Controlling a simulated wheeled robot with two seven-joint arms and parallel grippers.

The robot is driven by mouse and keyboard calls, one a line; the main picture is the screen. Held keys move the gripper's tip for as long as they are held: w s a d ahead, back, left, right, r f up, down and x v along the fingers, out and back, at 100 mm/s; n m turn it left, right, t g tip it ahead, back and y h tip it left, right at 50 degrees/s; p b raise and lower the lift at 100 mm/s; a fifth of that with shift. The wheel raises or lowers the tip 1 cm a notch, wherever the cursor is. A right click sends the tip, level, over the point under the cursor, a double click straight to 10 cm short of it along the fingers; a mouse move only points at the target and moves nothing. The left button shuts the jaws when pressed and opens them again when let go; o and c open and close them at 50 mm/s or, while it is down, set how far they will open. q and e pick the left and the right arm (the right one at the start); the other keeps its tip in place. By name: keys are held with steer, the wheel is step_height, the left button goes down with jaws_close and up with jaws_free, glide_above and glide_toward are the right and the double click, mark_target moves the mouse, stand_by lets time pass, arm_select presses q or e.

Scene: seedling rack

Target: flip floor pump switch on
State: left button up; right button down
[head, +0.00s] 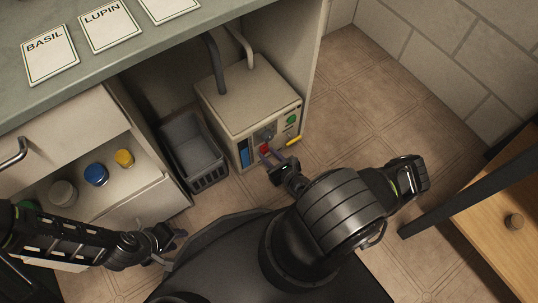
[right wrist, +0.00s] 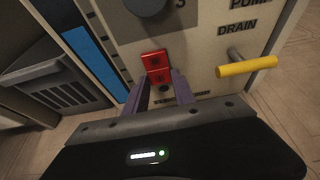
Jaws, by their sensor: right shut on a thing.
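The floor pump (head: 248,98) is a beige box on the floor under the counter. Its red switch (right wrist: 156,67) sits low on the front panel, below a dark knob (right wrist: 148,4). The switch also shows in the head view (head: 265,149). My right gripper (head: 272,155) is at the panel, its purple fingers (right wrist: 163,84) shut on the switch from below in the right wrist view. The fingertips partly cover the switch's lower part, so its on or off position is unclear. My left gripper (head: 178,245) hangs away from the pump, low at the left; its jaw opening is unclear.
A yellow drain lever (right wrist: 247,66) sticks out right of the switch. A blue strip (right wrist: 90,58) is at its left. A grey basket (head: 193,150) stands left of the pump. An open drawer (head: 110,190) holds several jars. Tiled floor (head: 365,110) is free at the right.

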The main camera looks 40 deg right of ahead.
steer(key=t+b, duration=0.1)
steer(key=b, duration=0.1)
steer(key=t+b, duration=0.1)
steer(key=b, duration=0.2)
steer(key=shift+w+f+t, duration=0.1)
steer(key=shift+f+t, duration=0.3)
steer(key=c, duration=1)
jaws_free()
steer(key=shift+c, duration=0.2)
